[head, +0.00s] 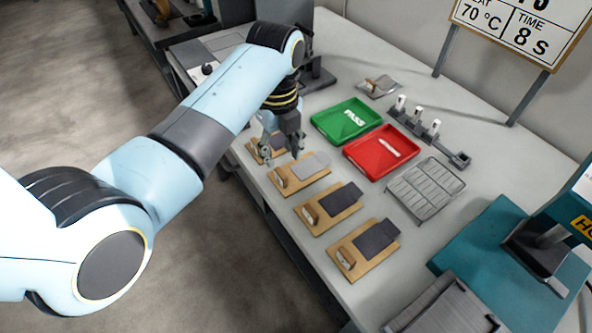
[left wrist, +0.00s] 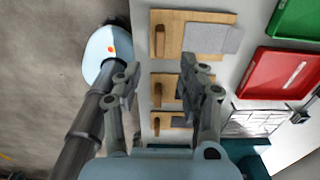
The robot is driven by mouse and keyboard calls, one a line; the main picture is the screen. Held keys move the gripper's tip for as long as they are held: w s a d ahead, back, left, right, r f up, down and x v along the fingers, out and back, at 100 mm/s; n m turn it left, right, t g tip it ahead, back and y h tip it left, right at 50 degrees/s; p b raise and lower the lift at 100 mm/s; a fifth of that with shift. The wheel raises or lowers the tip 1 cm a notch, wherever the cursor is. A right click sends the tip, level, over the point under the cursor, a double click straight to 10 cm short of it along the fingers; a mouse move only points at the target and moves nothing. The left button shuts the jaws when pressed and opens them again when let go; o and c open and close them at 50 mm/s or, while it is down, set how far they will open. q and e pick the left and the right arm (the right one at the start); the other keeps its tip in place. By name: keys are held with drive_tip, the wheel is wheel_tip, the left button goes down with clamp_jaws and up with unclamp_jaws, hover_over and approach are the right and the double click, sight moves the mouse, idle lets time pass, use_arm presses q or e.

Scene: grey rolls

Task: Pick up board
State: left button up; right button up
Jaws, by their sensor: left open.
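Several wooden boards lie in a row along the table's near edge. Each of the clearer ones has a small wooden block at its left end and a grey sheet at its right. The farthest board (head: 254,148) is partly hidden by my gripper. The second board (head: 289,182) carries a lighter grey sheet; the third (head: 315,222) and the nearest (head: 349,246) carry dark ones. My left gripper (head: 282,155) is open and empty, pointing down above the far boards. In the left wrist view, its fingers (left wrist: 157,82) are apart, with boards (left wrist: 176,32) beyond them.
A green tray (head: 335,130) marked PASS and a red tray (head: 369,160) stand behind the boards. A grey slotted rack (head: 425,190), a holder with white-topped pieces (head: 433,142) and a teal machine (head: 480,240) are to the right. The table edge drops to the floor at the left.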

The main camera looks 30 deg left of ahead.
sight(281, 173)
use_arm(q)
drive_tip(key=f, duration=0.8)
drive_tip(key=shift+w+a, duration=0.1)
drive_tip(key=shift+a, duration=0.1)
clamp_jaws()
